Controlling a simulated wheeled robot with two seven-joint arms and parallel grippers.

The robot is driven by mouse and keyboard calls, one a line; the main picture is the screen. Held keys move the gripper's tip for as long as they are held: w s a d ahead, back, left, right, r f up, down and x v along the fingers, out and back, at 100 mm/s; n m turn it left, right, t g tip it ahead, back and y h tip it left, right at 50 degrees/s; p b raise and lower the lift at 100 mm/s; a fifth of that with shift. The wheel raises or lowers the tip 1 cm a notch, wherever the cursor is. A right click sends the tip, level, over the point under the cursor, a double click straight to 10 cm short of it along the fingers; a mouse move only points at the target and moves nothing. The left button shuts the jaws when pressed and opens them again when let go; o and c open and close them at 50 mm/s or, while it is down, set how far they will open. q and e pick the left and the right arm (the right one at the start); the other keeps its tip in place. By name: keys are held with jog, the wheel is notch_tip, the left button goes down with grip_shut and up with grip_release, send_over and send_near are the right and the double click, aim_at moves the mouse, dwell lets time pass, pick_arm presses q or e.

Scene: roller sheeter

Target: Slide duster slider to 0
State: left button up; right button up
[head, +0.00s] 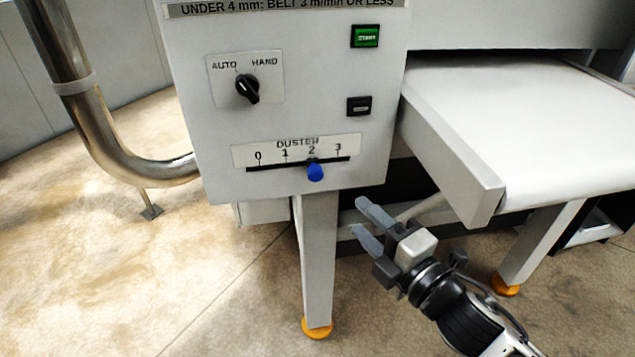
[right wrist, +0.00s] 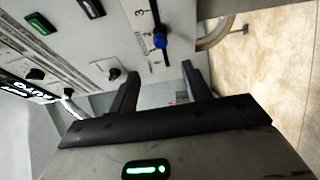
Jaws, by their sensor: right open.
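The duster slider has a blue knob (head: 315,172) on a dark horizontal slot (head: 280,164) under a scale plate (head: 245,153) marked 0, 1, 2, 3 from left to right. The knob stands at about 2. My right gripper (head: 367,222) is open and empty, below and to the right of the knob, apart from it. In the right wrist view the blue knob (right wrist: 160,40) shows above and between the two fingers (right wrist: 160,85), beyond their tips. My left gripper is not in view.
The panel also carries an AUTO/HAND switch (head: 247,89), a green start button (head: 365,37) and a black button (head: 359,106). A conveyor belt (head: 540,120) with a side rail (head: 455,155) juts out at right. A metal pipe (head: 95,110) runs at left. Open floor lies at lower left.

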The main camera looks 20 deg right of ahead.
aim_at(319, 177)
jog(key=p+x, duration=0.1)
jog(key=x, duration=1.4)
jog(key=shift+w, duration=0.1)
